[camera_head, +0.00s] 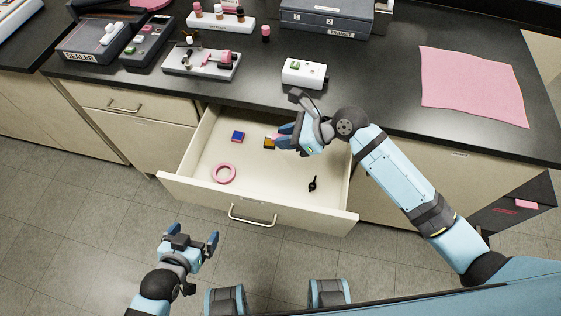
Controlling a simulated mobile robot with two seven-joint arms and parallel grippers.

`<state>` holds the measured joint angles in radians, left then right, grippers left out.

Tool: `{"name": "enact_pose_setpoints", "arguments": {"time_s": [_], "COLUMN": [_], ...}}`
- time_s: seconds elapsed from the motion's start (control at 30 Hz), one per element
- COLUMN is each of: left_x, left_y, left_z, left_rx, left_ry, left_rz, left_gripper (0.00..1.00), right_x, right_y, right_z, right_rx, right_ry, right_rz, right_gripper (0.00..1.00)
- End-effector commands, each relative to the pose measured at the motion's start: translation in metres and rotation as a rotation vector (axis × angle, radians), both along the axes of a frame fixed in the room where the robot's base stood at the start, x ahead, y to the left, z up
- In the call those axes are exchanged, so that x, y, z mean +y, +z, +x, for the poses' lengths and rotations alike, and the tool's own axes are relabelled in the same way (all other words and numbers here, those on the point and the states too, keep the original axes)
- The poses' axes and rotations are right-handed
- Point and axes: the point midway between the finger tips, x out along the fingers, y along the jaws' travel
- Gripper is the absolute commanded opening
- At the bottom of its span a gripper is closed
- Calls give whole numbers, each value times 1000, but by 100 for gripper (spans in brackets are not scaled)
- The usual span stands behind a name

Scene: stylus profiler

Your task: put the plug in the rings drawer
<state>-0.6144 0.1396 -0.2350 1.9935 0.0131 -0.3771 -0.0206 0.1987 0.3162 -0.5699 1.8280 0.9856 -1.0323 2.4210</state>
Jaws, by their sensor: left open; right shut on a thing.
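An open drawer (196,168) stands pulled out below the counter, with a pink ring (223,174) lying in it; I see no label on its front. My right gripper (281,137) is over the right back part of the drawer, shut on a small pink thing (273,137) that seems to be the plug. The fingers hide most of it, and I cannot tell if it touches anything below. My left gripper (190,243) is open and empty, in front of the drawer and low to the left.
The drawer also holds a blue and red block (238,136), a yellow and dark block (269,143) and a small black item (312,184). Its middle floor is clear. A white box (304,73), a pink cloth (471,85) and several devices stand on the counter.

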Motion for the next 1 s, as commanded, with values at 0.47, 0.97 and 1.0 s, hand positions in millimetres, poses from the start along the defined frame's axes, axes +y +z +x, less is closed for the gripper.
{"name": "enact_pose_setpoints", "arguments": {"time_s": [0.47, 0.97, 1.0], "left_x": [0, -1, -2], "left_y": [-16, -22, -21], "left_z": [0, 1, 1], "left_rx": [2, 7, 7], "left_ry": [1, 5, 5], "left_rz": [-1, -11, -10], "left_gripper": [100, 100, 100], "right_x": [0, 0, 0], "right_y": [-116, -167, -168], "right_z": [0, 1, 1], "right_rx": [2, 0, -1], "right_ry": [0, 0, 0], "right_rz": [-1, -1, 0], "right_gripper": [0, 0, 0]}}
